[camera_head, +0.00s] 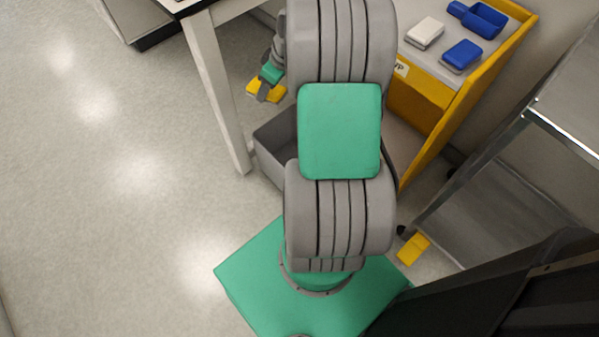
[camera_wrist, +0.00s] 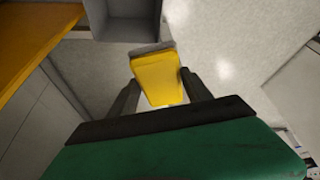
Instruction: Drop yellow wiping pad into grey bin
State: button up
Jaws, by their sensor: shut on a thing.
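The yellow wiping pad (camera_head: 266,91) is in my gripper (camera_head: 271,84), to the left of my arm in the head view. In the wrist view the yellow pad (camera_wrist: 159,79), with a grey edge, sits between the two dark fingers of my gripper (camera_wrist: 158,90). The gripper is shut on it. The grey bin (camera_head: 277,150) stands on the floor below, partly hidden behind my arm in the head view. In the wrist view the bin (camera_wrist: 128,27) shows at the top, beyond and left of the pad. The pad appears outside the bin opening.
A yellow cart (camera_head: 457,107) at the right carries a white pad (camera_head: 425,32), a blue pad (camera_head: 462,55) and a blue scoop (camera_head: 479,18). A table leg (camera_head: 216,90) stands left of the bin. A metal rack (camera_head: 500,200) is at the right. Floor at left is clear.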

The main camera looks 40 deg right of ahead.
jog(key=s+d+f+b, duration=0.2)
jog(key=d+f+b, duration=0.3)
jog(key=f, duration=0.6)
jog(key=s+d+f+n+b, duration=0.1)
jog(key=d+f+b, duration=0.4)
jog(key=f, duration=0.7)
jog(key=shift+s+d+f+n+g+b, duration=0.3)
jog(key=shift+s+b, duration=0.4)
jog(key=shift+b, duration=0.3)
jog(key=o, duration=1.4)
jog(key=shift+r, duration=0.1)
jog(key=p+v, duration=0.3)
jog(key=v, duration=0.4)
jog(key=shift+s+d+r, duration=0.15)
jog(key=shift+s+r, duration=0.05)
jog(key=shift+r, duration=0.05)
